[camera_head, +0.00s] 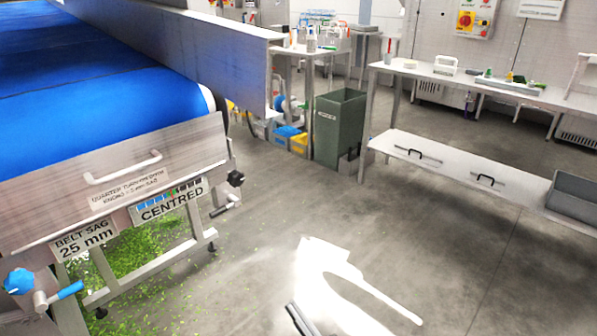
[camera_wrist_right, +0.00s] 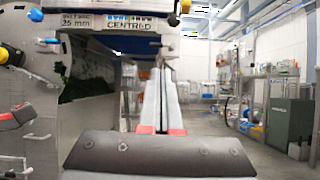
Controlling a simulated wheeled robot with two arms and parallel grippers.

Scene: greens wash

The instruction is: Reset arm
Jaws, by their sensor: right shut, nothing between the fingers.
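My right gripper (camera_wrist_right: 161,72) shows in the right wrist view, its two pale fingers side by side and shut with nothing between them. It points toward the open floor beside the conveyor's end. In the head view, a bright, washed-out part of my arm shows low in the middle, over the floor. My left gripper is in neither view.
A blue-belted conveyor (camera_head: 110,95) fills the left, its end plate marked "CENTRED" and "BELT SAG 25 mm". Green scraps (camera_head: 140,262) lie beneath it. A green bin (camera_head: 339,125) and a steel bench (camera_head: 455,160) stand behind. The floor at centre right is clear.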

